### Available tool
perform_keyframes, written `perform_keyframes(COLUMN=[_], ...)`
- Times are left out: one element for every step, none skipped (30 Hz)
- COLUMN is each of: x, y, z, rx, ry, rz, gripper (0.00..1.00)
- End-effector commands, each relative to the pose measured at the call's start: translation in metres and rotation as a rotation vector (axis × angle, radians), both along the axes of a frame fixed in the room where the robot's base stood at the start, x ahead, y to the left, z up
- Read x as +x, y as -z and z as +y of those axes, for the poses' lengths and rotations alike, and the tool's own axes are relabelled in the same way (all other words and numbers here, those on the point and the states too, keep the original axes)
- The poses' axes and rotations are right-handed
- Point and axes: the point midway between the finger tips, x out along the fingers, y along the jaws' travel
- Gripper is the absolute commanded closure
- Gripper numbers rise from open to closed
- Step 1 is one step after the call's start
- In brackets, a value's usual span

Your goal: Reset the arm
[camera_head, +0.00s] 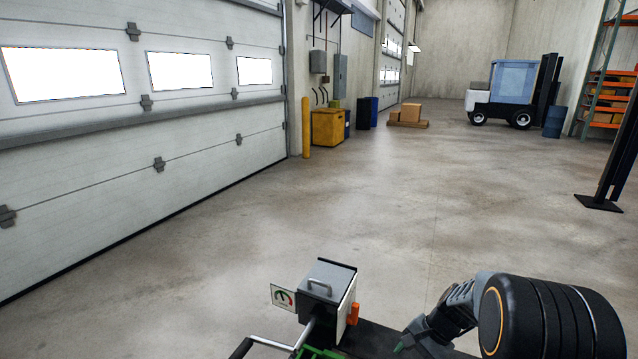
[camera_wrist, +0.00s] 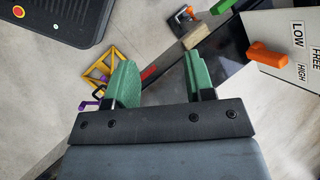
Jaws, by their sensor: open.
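My gripper (camera_wrist: 162,82) shows in the wrist view with its two green fingers apart and nothing between them. In the head view my dark arm reaches in from the bottom right. A green fingertip (camera_head: 400,346) shows there, low in the picture and right of a grey box. The rest of the gripper is mostly hidden there.
The grey box (camera_head: 328,278) has a handle, a gauge plate and an orange lever (camera_head: 353,314). In the wrist view, its panel (camera_wrist: 285,50) reads LOW, HIGH, FREE. A wooden block (camera_wrist: 196,36) and yellow frame (camera_wrist: 98,68) lie beyond the fingers. Open floor (camera_head: 400,190) lies ahead.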

Motion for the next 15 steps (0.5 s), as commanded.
perform_keyframes(x=[-0.016,-0.026,-0.038,-0.047,-0.055,-0.066,-0.073,-0.080,-0.088,-0.093,-0.098,-0.104,-0.108,-0.111,-0.115], y=[-0.026,-0.036,-0.050,-0.060,-0.069,-0.081,-0.090,-0.098,-0.108,-0.115,-0.122,-0.130,-0.137,-0.142,-0.149], z=[0.006,0.008,0.011,0.012,0.014,0.016,0.018,0.019,0.022,0.023,0.025,0.027,0.029,0.031,0.034], rx=[-0.072,-0.116,-0.173,-0.212,-0.252,-0.300,-0.335,-0.367,-0.407,-0.435,-0.457,-0.486,-0.505,-0.518,-0.534], ry=[-0.115,-0.183,-0.273,-0.337,-0.397,-0.470,-0.520,-0.565,-0.617,-0.650,-0.679,-0.708,-0.726,-0.740,-0.756], rz=[-0.051,-0.078,-0.115,-0.144,-0.170,-0.205,-0.230,-0.254,-0.285,-0.308,-0.330,-0.357,-0.377,-0.395,-0.419], gripper=[0.51,0.51,0.51,0.51,0.51,0.51,0.51,0.51,0.51,0.51,0.51,0.51,0.51,0.51,0.51])
